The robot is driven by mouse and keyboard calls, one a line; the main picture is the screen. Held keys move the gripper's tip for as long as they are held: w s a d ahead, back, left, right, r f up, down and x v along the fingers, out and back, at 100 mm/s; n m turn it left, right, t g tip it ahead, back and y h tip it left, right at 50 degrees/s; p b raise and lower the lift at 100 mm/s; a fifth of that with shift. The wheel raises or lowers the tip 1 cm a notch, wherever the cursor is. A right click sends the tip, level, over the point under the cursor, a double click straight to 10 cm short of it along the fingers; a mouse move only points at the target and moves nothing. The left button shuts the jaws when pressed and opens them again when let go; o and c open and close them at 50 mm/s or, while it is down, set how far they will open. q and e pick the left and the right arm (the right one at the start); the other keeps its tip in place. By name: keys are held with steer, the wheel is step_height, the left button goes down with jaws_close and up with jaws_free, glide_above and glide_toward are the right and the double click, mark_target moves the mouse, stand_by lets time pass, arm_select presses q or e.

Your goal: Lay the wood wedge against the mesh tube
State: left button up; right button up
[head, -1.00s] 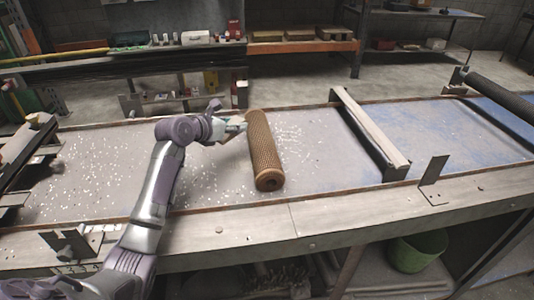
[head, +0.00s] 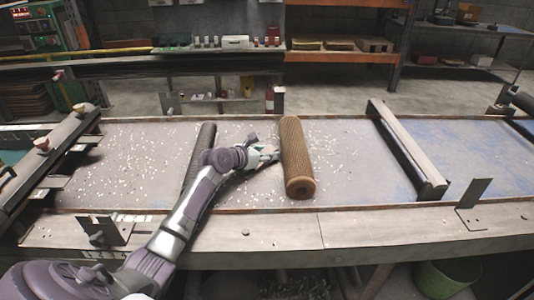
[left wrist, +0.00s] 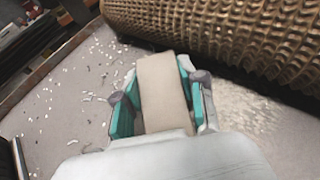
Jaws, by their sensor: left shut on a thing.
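The mesh tube (head: 297,155) is a brown, grid-textured cylinder lying on the table, its near end facing me. In the left wrist view the tube (left wrist: 225,35) crosses the top right. My left gripper (head: 268,153) is just left of the tube, about halfway along it. In the wrist view its teal fingers (left wrist: 160,100) are shut on the wood wedge (left wrist: 162,85), a plain beige block. The wedge's far end points at the tube and lies very close to it; I cannot tell whether they touch. My right gripper is out of view.
The table (head: 110,175) is strewn with white bits. A dark bar (head: 203,145) lies left of the gripper, partly behind my arm. A raised crossbar (head: 408,148) stands to the right. The table between tube and crossbar is free of large objects.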

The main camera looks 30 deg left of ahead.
arm_select(q)
steer(key=o, duration=0.9)
steer(key=shift+f, duration=0.1)
steer(key=shift+c, duration=0.2)
